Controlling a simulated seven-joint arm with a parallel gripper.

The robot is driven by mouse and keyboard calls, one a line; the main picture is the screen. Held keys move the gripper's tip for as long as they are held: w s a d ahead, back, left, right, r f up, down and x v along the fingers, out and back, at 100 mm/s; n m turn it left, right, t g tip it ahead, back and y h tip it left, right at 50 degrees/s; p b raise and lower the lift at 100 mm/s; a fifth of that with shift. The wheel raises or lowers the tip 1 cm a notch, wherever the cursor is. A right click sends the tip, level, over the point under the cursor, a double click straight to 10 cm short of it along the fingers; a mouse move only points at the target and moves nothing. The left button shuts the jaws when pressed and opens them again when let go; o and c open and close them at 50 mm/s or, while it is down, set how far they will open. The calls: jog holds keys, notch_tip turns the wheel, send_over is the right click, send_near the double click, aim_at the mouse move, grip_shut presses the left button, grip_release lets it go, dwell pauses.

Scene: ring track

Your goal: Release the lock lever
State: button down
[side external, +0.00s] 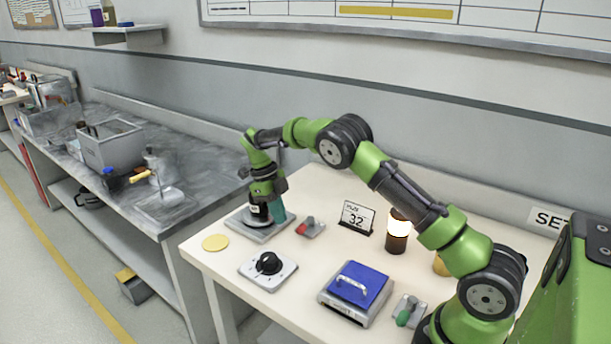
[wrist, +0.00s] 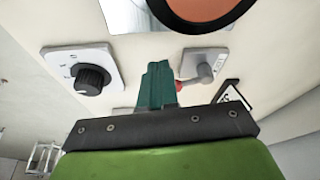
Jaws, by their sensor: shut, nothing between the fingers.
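A small grey plate with a red-handled lever (side external: 310,227) lies on the table just right of my gripper. In the wrist view the grey lever arm (wrist: 205,72) reaches left, and its red end (wrist: 179,86) sits right beside the fingers. I cannot tell whether they touch. The plate carries small lettering, too blurred to read. My gripper (side external: 279,210) points down with its teal fingers together and empty; they also show in the wrist view (wrist: 155,85). A second plate with a green-handled lever (side external: 405,312) lies at the front right, near my base.
A black dial on a white plate (side external: 268,266) and a blue-topped box with a handle (side external: 355,291) stand in front. A grey base plate (side external: 250,231) lies under my wrist.

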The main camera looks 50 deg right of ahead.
aim_at(305, 227)
jog(key=shift+s+d+f, duration=0.15)
jog(key=shift+s, duration=0.65)
jog(key=shift+s+d+f, duration=0.1)
jog(key=shift+s, duration=0.65)
